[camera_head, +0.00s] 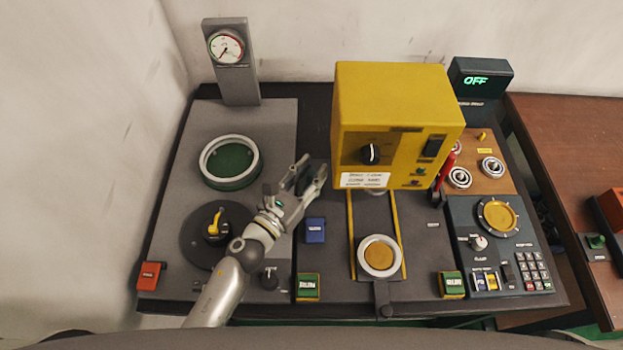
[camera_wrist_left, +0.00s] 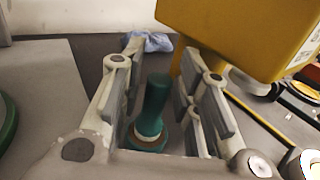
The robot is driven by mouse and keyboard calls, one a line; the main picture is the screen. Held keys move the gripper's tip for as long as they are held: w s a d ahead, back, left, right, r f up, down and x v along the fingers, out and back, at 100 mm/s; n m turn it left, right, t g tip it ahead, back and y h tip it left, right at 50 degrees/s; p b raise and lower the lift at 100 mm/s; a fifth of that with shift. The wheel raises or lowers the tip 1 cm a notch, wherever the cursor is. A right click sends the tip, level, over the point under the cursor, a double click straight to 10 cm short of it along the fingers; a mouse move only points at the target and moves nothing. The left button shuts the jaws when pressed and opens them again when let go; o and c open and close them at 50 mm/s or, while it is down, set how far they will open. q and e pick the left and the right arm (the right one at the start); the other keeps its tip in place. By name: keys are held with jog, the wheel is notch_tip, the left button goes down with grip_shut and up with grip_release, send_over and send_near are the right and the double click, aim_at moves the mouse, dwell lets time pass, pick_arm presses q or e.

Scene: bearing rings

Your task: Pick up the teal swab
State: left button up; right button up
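The teal swab (camera_wrist_left: 152,112) stands upright in the left wrist view, a dark teal handle widening to a round base. My left gripper (camera_wrist_left: 160,70) is open, with a finger on each side of the swab and a visible gap around it. In the head view my left gripper (camera_head: 312,168) is over the middle of the bench, left of the yellow machine. There the gripper mostly hides the swab. My right gripper is in neither view.
The yellow machine (camera_head: 392,115) stands close to the right of my left gripper. A white ring on a green disc (camera_head: 230,165) lies to the left. A blue block (camera_head: 315,231) is just in front. A crumpled blue cloth (camera_wrist_left: 150,42) lies beyond the fingers.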

pick_arm(q)
jog(key=shift+w+d, duration=0.1)
jog(key=shift+w, duration=0.05)
grip_shut()
jog(key=shift+r, duration=0.2)
